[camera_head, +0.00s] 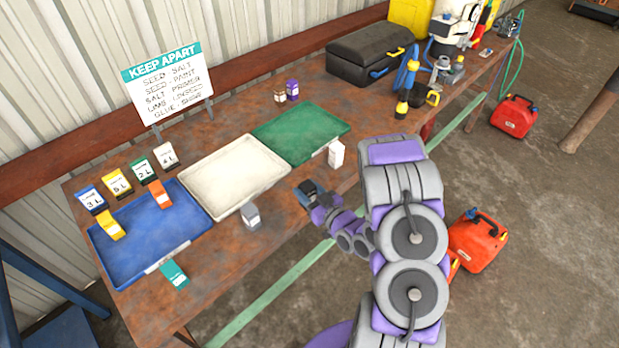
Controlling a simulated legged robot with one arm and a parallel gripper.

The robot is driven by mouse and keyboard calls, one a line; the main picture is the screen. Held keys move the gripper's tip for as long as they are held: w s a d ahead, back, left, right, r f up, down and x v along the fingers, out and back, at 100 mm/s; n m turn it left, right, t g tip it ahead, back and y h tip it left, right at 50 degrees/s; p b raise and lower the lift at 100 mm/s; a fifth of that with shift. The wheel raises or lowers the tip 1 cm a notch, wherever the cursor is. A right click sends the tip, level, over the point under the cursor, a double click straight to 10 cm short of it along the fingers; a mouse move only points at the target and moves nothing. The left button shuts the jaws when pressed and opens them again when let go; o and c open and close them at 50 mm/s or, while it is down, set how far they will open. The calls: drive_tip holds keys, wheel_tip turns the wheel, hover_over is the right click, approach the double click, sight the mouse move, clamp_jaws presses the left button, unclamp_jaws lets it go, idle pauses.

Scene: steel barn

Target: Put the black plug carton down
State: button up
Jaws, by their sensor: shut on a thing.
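My gripper (313,196) is over the front part of the workbench, in front of the gap between the white tray (195,167) and the green tray (266,134). It is shut on a small dark thing, which I take for the black plug carton (306,187). The gripper hides part of the carton, and I cannot tell whether its base touches the bench. The blue tray (130,268) at the left has a yellow carton (108,225) and an orange carton (159,194) in it.
A grey carton (250,215), a white carton (336,154) and a teal carton (174,274) stand along the trays' front. A "KEEP APART" sign (167,83), volume cards and two small cartons stand behind. A black toolbox (368,55) is farther right. Bare bench (285,226) shows left of my gripper.

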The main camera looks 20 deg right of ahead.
drive_tip(key=shift+s+a+r, duration=0.1)
drive_tip(key=shift+s+a, duration=0.3)
drive_tip(key=shift+s, duration=0.25)
drive_tip(key=w+a+r+m+h, duration=0.1)
drive_tip(key=w+a+r+h, duration=0.15)
drive_tip(key=w+r, duration=1.05)
drive_tip(key=w+a+r+m+h, duration=0.1)
drive_tip(key=w+a+r, duration=0.25)
drive_tip(key=r, duration=0.45)
drive_tip(key=w+a+r+m+h, duration=0.1)
drive_tip(key=w+a+r, duration=0.1)
drive_tip(key=a+r, duration=0.4)
drive_tip(key=s+d+f+n+y, duration=0.1)
drive_tip(key=s+d+f, duration=0.3)
drive_tip(key=f, duration=0.5)
drive_tip(key=s+d+f+y, duration=0.1)
drive_tip(key=d+f, duration=0.6)
drive_tip(key=f, duration=0.1)
drive_tip(key=s+f, duration=0.3)
drive_tip(key=s, duration=0.1)
drive_tip(key=s+f+n+y, duration=0.1)
drive_tip(key=s+f, duration=0.2)
drive_tip(key=s, duration=0.2)
drive_tip(key=s+d+f+n+y, duration=0.1)
drive_tip(key=s+f, duration=0.3)
drive_tip(key=shift+s+y, duration=0.25)
drive_tip(key=shift+s, duration=0.1)
